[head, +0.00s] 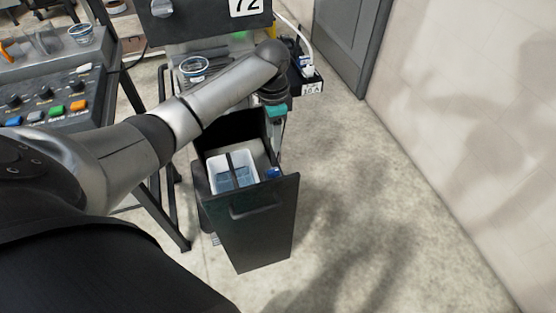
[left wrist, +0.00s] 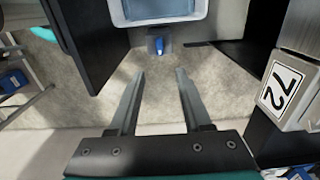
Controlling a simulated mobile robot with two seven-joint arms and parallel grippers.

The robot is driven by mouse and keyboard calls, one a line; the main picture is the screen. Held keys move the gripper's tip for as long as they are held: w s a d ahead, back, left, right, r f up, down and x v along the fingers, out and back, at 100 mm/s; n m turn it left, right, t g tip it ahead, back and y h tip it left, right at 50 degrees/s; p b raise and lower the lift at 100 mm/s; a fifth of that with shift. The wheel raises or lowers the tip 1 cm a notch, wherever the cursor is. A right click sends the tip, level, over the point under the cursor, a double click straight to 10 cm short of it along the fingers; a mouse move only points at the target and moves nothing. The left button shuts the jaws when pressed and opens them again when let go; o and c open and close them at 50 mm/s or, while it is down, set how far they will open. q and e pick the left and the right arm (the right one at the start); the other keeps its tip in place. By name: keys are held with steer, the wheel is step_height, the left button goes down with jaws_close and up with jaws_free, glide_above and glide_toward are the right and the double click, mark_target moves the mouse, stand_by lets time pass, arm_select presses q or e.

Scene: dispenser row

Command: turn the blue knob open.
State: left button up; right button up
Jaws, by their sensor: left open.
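The blue knob (head: 272,172) is small and sits low inside the pulled-out black drawer, to the right of a white tub. It also shows in the left wrist view (left wrist: 159,44), on a small grey block just below the tub's edge. My left gripper (left wrist: 160,74) is open and empty, its two fingers pointing toward the knob, with a gap between them and it. In the head view my left wrist and its teal band hang over the back of the drawer, and the fingers are mostly hidden. My right gripper is in neither view.
The white tub (head: 212,163) with a dark divider and bluish contents stands in the drawer (head: 255,225). A cup (head: 194,66) stands on the machine behind. A button panel (head: 45,112) is at left. Floor at right is clear up to the wall.

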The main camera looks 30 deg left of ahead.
mark_target(273, 171)
arm_select(q)
steer(key=f, duration=0.2)
steer(key=f+b, duration=0.1)
steer(key=f, duration=0.3)
steer(key=shift+s+b, duration=0.3)
steer(key=shift+b, duration=0.1)
step_height(273, 171, down, 7)
steer(key=b, duration=0.2)
steer(key=shift+w+b, duration=0.1)
steer(key=shift+b, duration=0.2)
steer(key=shift+f, duration=0.45)
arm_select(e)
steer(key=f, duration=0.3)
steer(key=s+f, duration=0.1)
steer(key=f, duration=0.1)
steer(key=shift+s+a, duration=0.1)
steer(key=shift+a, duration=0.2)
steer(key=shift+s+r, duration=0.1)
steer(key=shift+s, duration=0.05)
arm_select(q)
steer(key=shift+c, duration=0.5)
jaws_close()
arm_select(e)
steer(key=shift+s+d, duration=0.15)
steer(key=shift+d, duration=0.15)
